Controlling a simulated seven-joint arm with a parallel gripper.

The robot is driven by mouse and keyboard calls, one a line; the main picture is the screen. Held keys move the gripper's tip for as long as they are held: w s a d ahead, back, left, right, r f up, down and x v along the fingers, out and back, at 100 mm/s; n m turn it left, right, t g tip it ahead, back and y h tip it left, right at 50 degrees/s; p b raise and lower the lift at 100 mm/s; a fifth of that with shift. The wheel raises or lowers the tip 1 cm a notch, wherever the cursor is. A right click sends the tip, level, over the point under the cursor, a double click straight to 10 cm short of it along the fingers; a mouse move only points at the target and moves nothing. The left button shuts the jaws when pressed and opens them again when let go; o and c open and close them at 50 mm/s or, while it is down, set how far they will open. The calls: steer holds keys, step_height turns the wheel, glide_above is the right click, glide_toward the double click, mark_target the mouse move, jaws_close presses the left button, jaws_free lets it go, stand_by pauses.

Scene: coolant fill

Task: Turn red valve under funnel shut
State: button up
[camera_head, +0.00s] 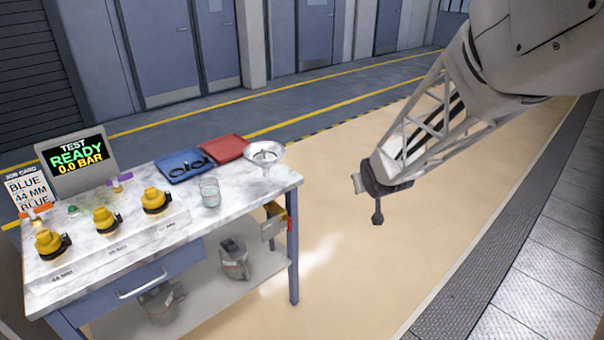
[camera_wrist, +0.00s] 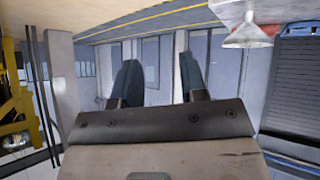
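A silver funnel (camera_head: 265,154) stands at the right end of the marble-topped bench. A small red part (camera_head: 290,225), possibly the red valve, shows below the bench edge beside a yellow box; its handle position is too small to tell. My gripper (camera_head: 377,218) hangs in free air right of the bench, well apart from the funnel and red part. In the wrist view, my gripper's two dark fingers (camera_wrist: 158,64) are spread with nothing between them. The funnel (camera_wrist: 248,33) appears inverted at upper right there, with an unclear red patch beside it.
The bench (camera_head: 110,262) carries yellow fittings (camera_head: 105,219), a glass (camera_head: 210,192), a blue tray (camera_head: 184,167), a red tray (camera_head: 224,148) and a display (camera_head: 76,160). Its lower shelf (camera_head: 205,290) holds metal containers. Open floor lies between bench and arm.

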steer(key=w+a+f+n+t+y, duration=0.1)
steer(key=w+a+f+n+y, duration=0.1)
steer(key=w+a+f, duration=0.4)
steer(key=w+a+f+n+t+y, duration=0.1)
steer(key=w+a+f+t+y, duration=0.15)
steer(key=w+f, duration=0.6)
steer(key=w+a+f+n+y, duration=0.15)
steer(key=a+f+y, duration=0.35)
steer(key=f, duration=0.5)
steer(key=y, duration=0.2)
glide_toward(290, 222)
steer(key=x, duration=0.3)
steer(key=shift+d+r+n+g, duration=0.1)
steer(key=shift+n+g, duration=0.15)
steer(key=shift+n, duration=0.2)
steer(key=shift+w, duration=0.1)
steer(key=shift+x, duration=3.85)
steer(key=c, duration=0.7)
